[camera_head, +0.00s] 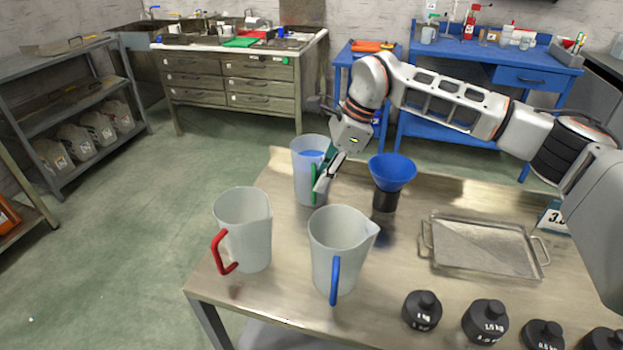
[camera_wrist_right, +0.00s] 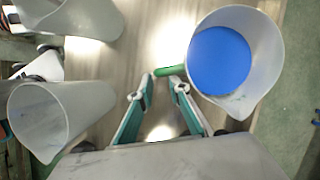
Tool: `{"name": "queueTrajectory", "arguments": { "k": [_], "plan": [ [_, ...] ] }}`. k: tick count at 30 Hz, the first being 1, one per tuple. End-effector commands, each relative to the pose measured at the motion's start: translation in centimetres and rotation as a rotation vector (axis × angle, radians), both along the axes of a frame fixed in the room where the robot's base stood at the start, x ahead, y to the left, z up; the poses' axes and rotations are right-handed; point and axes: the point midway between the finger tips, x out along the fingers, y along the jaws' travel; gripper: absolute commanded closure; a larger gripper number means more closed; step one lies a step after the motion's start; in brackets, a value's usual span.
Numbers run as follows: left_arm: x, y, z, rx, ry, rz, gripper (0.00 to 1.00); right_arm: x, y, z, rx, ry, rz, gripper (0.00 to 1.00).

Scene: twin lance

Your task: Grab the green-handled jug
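The green-handled jug (camera_head: 302,165) stands upright at the table's far left, translucent, with blue contents (camera_wrist_right: 220,60) inside. Its green handle (camera_head: 314,184) faces my right gripper (camera_head: 328,178). In the wrist view the handle (camera_wrist_right: 171,71) lies across, just ahead of the fingertips of my right gripper (camera_wrist_right: 163,84). Its fingers are apart with clear space between them; contact with the handle cannot be told. My left gripper is not in view.
A red-handled jug (camera_head: 246,230) and a blue-handled jug (camera_head: 338,250) stand nearer. A blue funnel (camera_head: 392,172) on a dark base is close on the right. A metal tray (camera_head: 484,248) and several black weights (camera_head: 422,311) lie on the right of the table (camera_head: 285,300).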

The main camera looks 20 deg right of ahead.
Motion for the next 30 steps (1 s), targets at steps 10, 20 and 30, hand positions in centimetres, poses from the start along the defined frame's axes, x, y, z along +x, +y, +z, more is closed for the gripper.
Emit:
{"name": "queueTrajectory", "arguments": {
  "k": [10, 20, 30],
  "plan": [
    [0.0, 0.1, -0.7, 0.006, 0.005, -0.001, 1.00, 0.4, 1.7, -4.3, 0.000, 0.004, 0.002, 0.83],
    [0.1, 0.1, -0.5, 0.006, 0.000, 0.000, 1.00, 0.5, 1.8, -4.5, 0.000, 0.001, -0.001, 0.98],
    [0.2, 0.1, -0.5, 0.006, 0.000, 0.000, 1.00, 0.7, 1.8, -4.2, 0.002, -0.005, 0.000, 1.00]
  ]
}}
